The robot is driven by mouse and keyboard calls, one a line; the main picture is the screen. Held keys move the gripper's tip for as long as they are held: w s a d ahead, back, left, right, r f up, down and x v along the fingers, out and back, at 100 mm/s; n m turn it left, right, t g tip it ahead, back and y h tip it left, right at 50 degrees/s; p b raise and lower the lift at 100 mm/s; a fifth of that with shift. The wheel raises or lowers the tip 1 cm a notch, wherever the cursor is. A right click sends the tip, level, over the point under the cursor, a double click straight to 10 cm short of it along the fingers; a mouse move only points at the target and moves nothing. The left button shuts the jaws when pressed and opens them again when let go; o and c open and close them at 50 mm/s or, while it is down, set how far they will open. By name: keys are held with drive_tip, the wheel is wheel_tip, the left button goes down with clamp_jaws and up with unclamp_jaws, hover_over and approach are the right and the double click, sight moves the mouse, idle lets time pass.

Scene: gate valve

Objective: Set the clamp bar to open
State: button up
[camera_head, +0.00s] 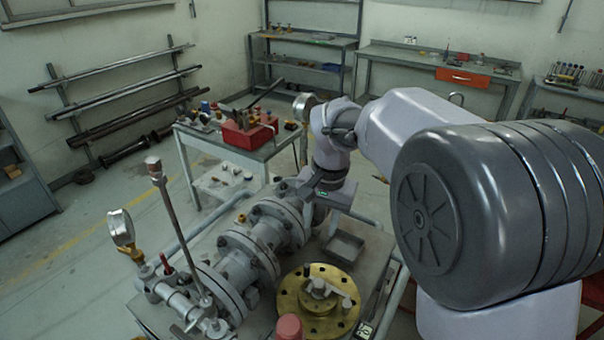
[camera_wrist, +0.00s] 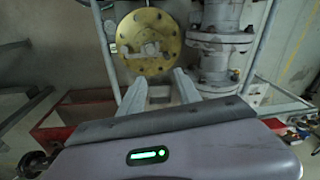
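A round brass flange (camera_head: 290,297) with bolt holes lies at the front of the workbench in the head view. A grey bar-like piece (camera_head: 318,289) sits across its middle; I take it as the clamp bar, though its exact setting cannot be told. In the wrist view the brass flange (camera_wrist: 149,68) is at the top centre with the grey bar (camera_wrist: 148,50) across it. My gripper (camera_wrist: 159,79) points toward the flange, its two fingers spread apart with nothing between them. The fingers appear apart from the bar. In the head view my wrist is above the pipework, with the fingertips hard to make out.
A flanged grey pipe (camera_head: 250,250) runs beside the brass flange, with a tall rod (camera_head: 175,225) and a pressure gauge (camera_head: 121,229) at left. A small grey tray (camera_head: 344,247) lies behind the flange. A side table (camera_head: 240,150) carries a red box (camera_head: 247,132).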

drive_tip(key=g+p, duration=0.1)
drive_tip(key=p, duration=0.1)
hover_over(307, 265)
wheel_tip(307, 265, down, 6)
drive_tip(key=shift+h, duration=0.3)
wheel_tip(307, 265, down, 18)
drive_tip(key=b, duration=0.4)
drive_tip(key=shift+r+b, duration=0.15)
drive_tip(key=shift+b, duration=0.25)
drive_tip(key=shift+c, duration=0.4)
clamp_jaws()
